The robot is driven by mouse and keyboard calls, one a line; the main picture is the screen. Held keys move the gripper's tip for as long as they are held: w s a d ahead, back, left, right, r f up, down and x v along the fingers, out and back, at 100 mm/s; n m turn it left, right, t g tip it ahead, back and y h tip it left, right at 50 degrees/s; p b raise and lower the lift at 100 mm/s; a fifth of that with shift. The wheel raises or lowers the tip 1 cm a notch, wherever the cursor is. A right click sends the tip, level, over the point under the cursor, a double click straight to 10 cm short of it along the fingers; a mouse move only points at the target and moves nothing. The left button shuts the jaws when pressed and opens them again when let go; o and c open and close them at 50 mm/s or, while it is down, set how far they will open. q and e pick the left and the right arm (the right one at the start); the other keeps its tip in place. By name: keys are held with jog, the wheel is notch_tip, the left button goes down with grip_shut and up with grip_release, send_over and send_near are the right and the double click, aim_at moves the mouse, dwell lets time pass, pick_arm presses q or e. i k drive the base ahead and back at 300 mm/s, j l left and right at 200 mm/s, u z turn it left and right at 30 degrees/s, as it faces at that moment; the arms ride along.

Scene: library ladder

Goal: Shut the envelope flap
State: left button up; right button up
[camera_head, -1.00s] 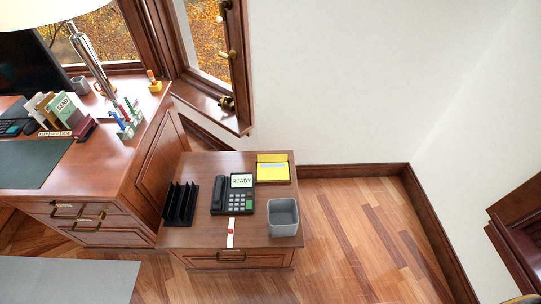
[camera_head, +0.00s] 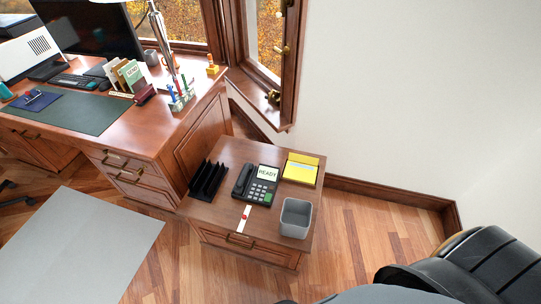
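A yellow envelope (camera_head: 300,172) lies on the small wooden side cabinet (camera_head: 228,215), near its back right corner. Its flap (camera_head: 303,159) is at the far edge and stands open, with a pale strip showing between flap and body. Neither gripper can be made out in the head view. Dark rounded parts, likely of my own arm, fill the lower right corner, well apart from the envelope.
On the cabinet, a black phone (camera_head: 257,186) reading READY stands left of the envelope, a grey bin (camera_head: 295,218) in front, a black file rack (camera_head: 208,180) at the left. A white strip with a red spot (camera_head: 245,218) lies at the front. The desk (camera_head: 150,135) adjoins on the left.

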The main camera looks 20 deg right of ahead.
aim_at(295, 157)
jog(key=l+u, duration=0.2)
jog(key=u, duration=0.25)
jog(key=k+l+u, duration=0.1)
jog(key=u, duration=0.35)
jog(key=k+l+u, duration=0.1)
jog(key=l+u, duration=0.15)
jog(key=u, duration=0.25)
jog(key=k+l+u, duration=0.1)
jog(key=u, duration=0.35)
jog(key=k+l+u, duration=0.1)
jog(key=u, duration=0.35)
jog(key=k+u, duration=0.15)
jog(key=u, duration=0.3)
jog(key=k+l+u, duration=0.35)
jog(key=k, duration=0.15)
jog(key=k+u, duration=0.4)
jog(key=k+l+z, duration=0.25)
jog(key=k+z, duration=0.15)
jog(key=k+l+z, duration=0.85)
jog(key=i+j, duration=0.05)
jog(key=i, duration=0.05)
